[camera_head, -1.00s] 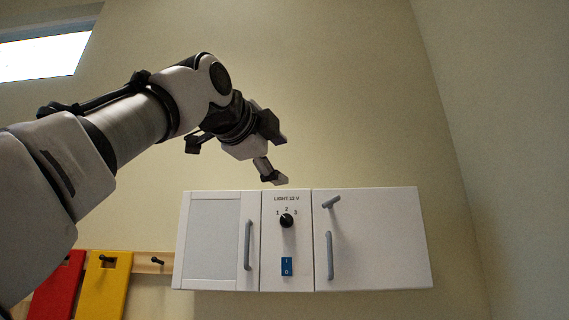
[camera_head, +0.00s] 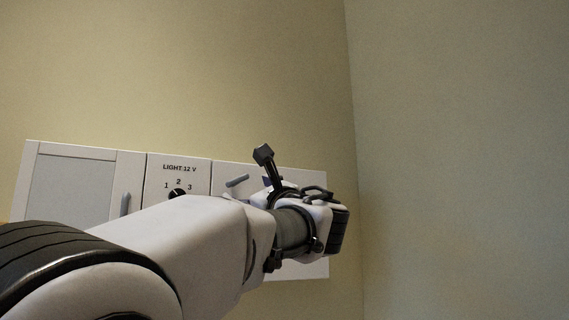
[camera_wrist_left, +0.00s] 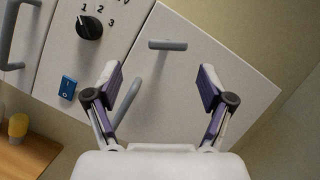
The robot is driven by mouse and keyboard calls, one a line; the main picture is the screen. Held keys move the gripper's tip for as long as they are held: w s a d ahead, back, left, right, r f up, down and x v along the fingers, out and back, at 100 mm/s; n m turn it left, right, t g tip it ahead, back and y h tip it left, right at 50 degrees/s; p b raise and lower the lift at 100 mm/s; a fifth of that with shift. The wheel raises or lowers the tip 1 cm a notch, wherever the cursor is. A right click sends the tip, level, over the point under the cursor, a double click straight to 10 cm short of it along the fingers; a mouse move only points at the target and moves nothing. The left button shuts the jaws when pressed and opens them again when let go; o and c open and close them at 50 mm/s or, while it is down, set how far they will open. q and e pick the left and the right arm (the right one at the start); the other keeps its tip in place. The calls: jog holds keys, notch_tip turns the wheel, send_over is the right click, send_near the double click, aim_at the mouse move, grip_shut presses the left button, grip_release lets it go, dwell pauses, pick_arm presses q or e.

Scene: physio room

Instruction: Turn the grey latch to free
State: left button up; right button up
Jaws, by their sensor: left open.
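The grey latch (camera_head: 237,181) is a short bar at the upper left corner of the right-hand cabinet door, its right end tilted up in the head view. In the left wrist view the latch (camera_wrist_left: 167,44) shows whole, beyond my left gripper (camera_wrist_left: 160,80). That gripper is open and empty, its two purple-padded fingers apart, facing the white door (camera_wrist_left: 215,75). The latch lies ahead of the gap between the fingers, apart from both. In the head view my left wrist hides the fingers almost wholly. My right gripper is out of view.
The door's long grey handle (camera_wrist_left: 126,102) is close beside the left finger in the wrist view. A black dial (camera_wrist_left: 89,27) and a blue switch (camera_wrist_left: 67,88) are on the middle panel. A wooden shelf (camera_wrist_left: 28,155) with a yellow object is at lower left. A side wall (camera_head: 460,160) stands right.

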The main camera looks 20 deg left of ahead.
aim_at(239, 178)
pick_arm(q)
jog(key=shift+w+a+r+p, duration=0.35)
jog(key=shift+r+p, duration=0.1)
jog(key=shift+r, duration=0.05)
jog(key=shift+w+d+r, duration=0.1)
jog(key=shift+d+r, duration=0.05)
jog(key=shift+r, duration=0.05)
jog(key=p+x, duration=0.4)
jog(key=x, duration=0.3)
jog(key=shift+f, duration=0.1)
jog(key=shift+a, duration=0.3)
jog(key=shift+d, duration=0.6)
jog(key=c, duration=0.3)
jog(key=shift+d, duration=0.1)
jog(key=c, duration=0.6)
jog(key=shift+c, duration=1.3)
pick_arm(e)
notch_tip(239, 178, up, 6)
